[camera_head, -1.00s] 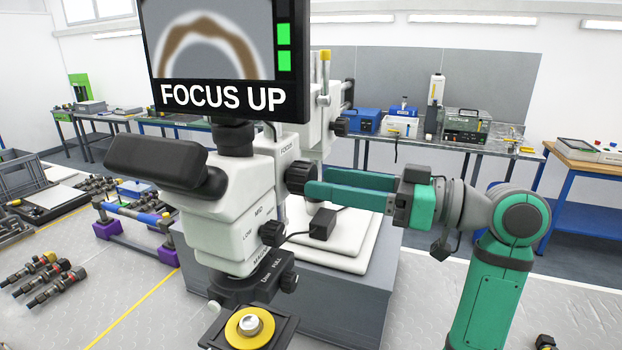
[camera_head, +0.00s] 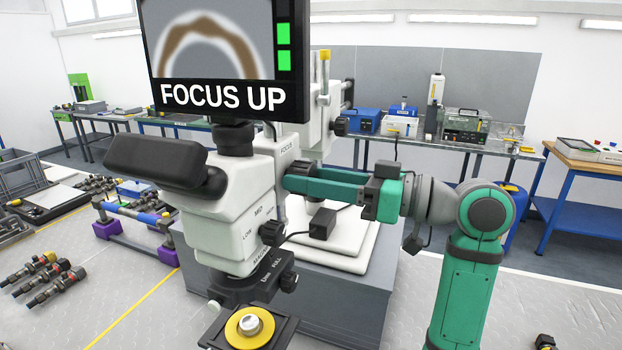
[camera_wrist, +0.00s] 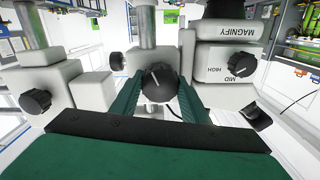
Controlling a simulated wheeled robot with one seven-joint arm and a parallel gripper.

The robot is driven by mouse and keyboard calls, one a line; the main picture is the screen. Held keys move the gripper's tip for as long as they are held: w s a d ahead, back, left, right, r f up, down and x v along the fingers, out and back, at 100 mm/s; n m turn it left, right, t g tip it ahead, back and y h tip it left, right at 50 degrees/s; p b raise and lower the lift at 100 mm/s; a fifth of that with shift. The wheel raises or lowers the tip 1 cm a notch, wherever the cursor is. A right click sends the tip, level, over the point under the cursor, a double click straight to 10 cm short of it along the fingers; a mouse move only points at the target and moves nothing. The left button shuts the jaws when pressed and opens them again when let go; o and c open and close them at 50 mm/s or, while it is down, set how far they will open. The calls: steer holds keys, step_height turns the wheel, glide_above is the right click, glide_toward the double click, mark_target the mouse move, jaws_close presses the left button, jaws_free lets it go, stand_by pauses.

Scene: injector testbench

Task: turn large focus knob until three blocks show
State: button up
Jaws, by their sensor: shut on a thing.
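The large focus knob (camera_wrist: 158,82) is black with a white mark and sits between my two green fingers in the wrist view. My gripper (camera_head: 287,180) is shut on it from the right side of the white microscope (camera_head: 225,225). In the head view the fingers hide most of the knob; its top edge (camera_head: 301,167) shows above them. The monitor (camera_head: 228,98) above the microscope reads "FOCUS UP" and shows a blurred brown arch. Two green blocks (camera_head: 284,47) are visible at its right side; the monitor's top is cut off by the frame.
A smaller magnify knob (camera_head: 271,233) sits below my fingers, with a black cable running near it. A yellow-ringed stage (camera_head: 250,325) is at the bottom. Injectors (camera_head: 42,282) lie on the bench at left. The bench to the right of the microscope base looks mostly clear.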

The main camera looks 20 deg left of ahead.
steer(key=shift+m, duration=1)
steer(key=o, duration=1.1)
steer(key=shift+c, duration=0.2)
steer(key=d, duration=1)
steer(key=shift+s+d, duration=0.15)
steer(key=shift+d, duration=0.25)
